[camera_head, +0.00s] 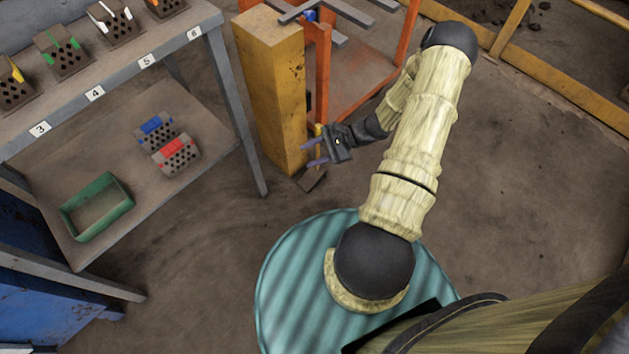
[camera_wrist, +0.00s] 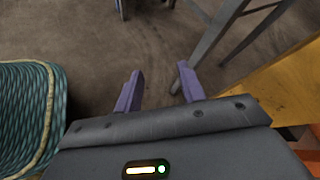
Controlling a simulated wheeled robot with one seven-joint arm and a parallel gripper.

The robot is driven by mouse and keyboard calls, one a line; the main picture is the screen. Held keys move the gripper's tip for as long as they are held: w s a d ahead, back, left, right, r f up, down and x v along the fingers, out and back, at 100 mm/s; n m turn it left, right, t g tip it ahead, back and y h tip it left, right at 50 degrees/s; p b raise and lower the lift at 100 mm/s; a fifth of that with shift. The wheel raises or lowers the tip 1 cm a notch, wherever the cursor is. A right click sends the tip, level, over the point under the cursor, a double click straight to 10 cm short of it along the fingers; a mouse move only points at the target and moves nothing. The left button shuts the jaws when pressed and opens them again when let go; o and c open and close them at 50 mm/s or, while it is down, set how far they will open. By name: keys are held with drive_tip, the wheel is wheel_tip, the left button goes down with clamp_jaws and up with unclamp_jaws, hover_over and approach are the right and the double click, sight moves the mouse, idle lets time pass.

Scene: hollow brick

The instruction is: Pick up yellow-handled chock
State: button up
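The yellow post (camera_head: 273,100) stands close left of my gripper, with an orange rack (camera_head: 322,75) behind. A grey numbered bench (camera_head: 120,80) at left bears several holed bricks; its lower shelf holds blue (camera_head: 155,131) and red (camera_head: 176,156) ones and a green tray (camera_head: 70,222). Floor at right is clear.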

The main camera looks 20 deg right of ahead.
drive_tip(key=d+f+m+t+h+b, duration=0.3)
drive_tip(key=d+f+m+t+b, duration=0.1)
drive_tip(key=f, duration=0.7)
drive_tip(key=w+d+f+m+t+h+b, duration=0.1)
drive_tip(key=d+f+m+t+h+b, duration=0.2)
drive_tip(key=f, duration=0.8)
drive_tip(key=d+f+m+t+h+b, duration=0.3)
drive_tip(key=d+f+m+t+b, duration=0.3)
drive_tip(key=f+m+b, duration=0.3)
wheel_tip(320, 180, down, 2)
drive_tip(key=shift+w+d+f+m+t, duration=0.1)
drive_tip(key=shift+w+d+m+t, duration=0.25)
drive_tip(key=shift+m+t, duration=0.35)
drive_tip(key=w+a+b, duration=0.2)
drive_tip(key=w+b, duration=0.4)
drive_tip(key=w, duration=0.6)
drive_tip(key=shift+b, duration=0.4)
drive_tip(key=shift+w+a+f, duration=0.1)
drive_tip(key=shift+w+a, duration=0.05)
